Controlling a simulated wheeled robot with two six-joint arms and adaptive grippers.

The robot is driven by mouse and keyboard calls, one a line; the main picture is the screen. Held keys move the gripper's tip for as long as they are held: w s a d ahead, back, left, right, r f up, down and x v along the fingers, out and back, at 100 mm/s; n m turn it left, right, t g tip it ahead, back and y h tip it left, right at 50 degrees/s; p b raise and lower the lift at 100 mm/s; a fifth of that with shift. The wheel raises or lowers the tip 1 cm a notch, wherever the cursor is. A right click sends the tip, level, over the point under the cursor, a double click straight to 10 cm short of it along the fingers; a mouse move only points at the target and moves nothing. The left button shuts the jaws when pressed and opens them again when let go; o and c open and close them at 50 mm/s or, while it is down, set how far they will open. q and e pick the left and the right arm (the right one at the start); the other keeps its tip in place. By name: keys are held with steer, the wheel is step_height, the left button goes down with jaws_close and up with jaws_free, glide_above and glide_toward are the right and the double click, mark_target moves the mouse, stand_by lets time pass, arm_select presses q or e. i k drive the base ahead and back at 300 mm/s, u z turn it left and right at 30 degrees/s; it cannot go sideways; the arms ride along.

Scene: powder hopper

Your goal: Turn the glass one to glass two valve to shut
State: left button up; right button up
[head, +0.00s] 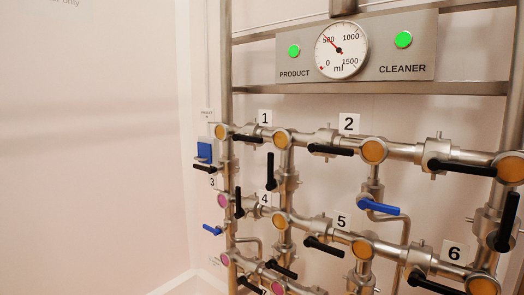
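Orange sight glass one (281,138), with label 1 up-left of it, sits on the upper pipe run. Orange sight glass two (374,151), with label 2 up-left of it, is farther right on that run. The valve (325,136) between them has a black lever (331,151) in front of the pipe. The lever lies roughly along the pipe, pointing right and slightly down. Nothing touches it. Neither of my grippers is in view.
Other black-lever valves, such as the one right of glass two (462,167), crowd the pipework. A blue lever (379,206) hangs below glass two. A panel (430,45) with a gauge (341,50) and two green lights is above. Bare wall fills the left.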

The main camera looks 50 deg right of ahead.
mark_target(313, 146)
steer(key=u, duration=0.15)
steer(key=i, duration=1.75)
steer(key=z, duration=2.55)
